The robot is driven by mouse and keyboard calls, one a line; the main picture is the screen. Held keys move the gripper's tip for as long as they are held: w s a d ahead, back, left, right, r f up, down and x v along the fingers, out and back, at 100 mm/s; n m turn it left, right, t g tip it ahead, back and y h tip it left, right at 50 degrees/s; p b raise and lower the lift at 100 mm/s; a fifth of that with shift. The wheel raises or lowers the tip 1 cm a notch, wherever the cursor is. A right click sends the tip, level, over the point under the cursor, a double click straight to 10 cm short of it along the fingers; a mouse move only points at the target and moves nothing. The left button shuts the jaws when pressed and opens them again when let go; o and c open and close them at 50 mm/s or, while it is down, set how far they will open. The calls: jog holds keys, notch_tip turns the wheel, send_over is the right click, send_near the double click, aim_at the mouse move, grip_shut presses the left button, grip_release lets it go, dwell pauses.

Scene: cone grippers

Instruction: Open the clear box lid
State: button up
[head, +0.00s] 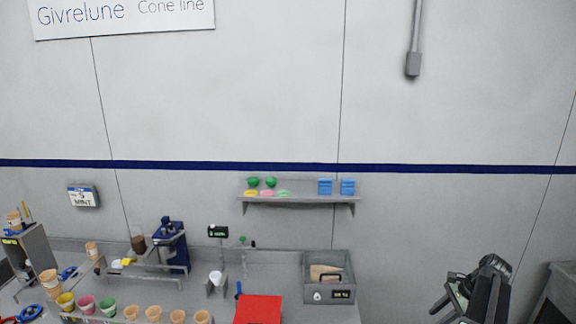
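The clear box (342,262) stands at the right end of the counter, against the wall. It is a grey see-through box with a dark handle at its front and tan pieces inside. Its lid appears shut, though the box is small in the view. My gripper (441,306) is dark and sits at the lower right, to the right of the box and apart from it. Its lower part is cut off by the picture's bottom edge. Whether its fingers are open or shut is not clear.
A red box (258,310) stands left of the clear box. Several cones (153,313) and coloured cups stand along the front left. A blue machine (170,245) is behind them. A wall shelf (300,198) hangs above. The wall right of the box is bare.

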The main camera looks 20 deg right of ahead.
jog(key=w+a+f+n+g+b, duration=0.1)
jog(key=w+a+f+n+b, duration=0.2)
jog(key=w+a, duration=0.5)
jog(key=w+a+f+n+g+b, duration=0.1)
jog(key=w+a+f+b, duration=0.25)
jog(key=a, duration=0.75)
jog(key=w+a+f+n+g+b, duration=0.1)
jog(key=w+a+f+n+b, duration=0.25)
jog(key=a, duration=0.65)
jog(key=s+a+f+n+h+b, duration=0.1)
jog(key=a+f+n+b, duration=0.1)
jog(key=a, duration=0.5)
jog(key=s+a+f+n+h+b, duration=0.1)
jog(key=a+f+n+b, duration=0.2)
jog(key=a+n, duration=0.4)
jog(key=s+a+f+n+h+b, duration=0.1)
jog(key=a+f+n+b, duration=0.1)
jog(key=a+f+n, duration=0.3)
jog(key=a, duration=0.3)
jog(key=shift+a+g+h, duration=0.3)
jog(key=shift+s, duration=0.1)
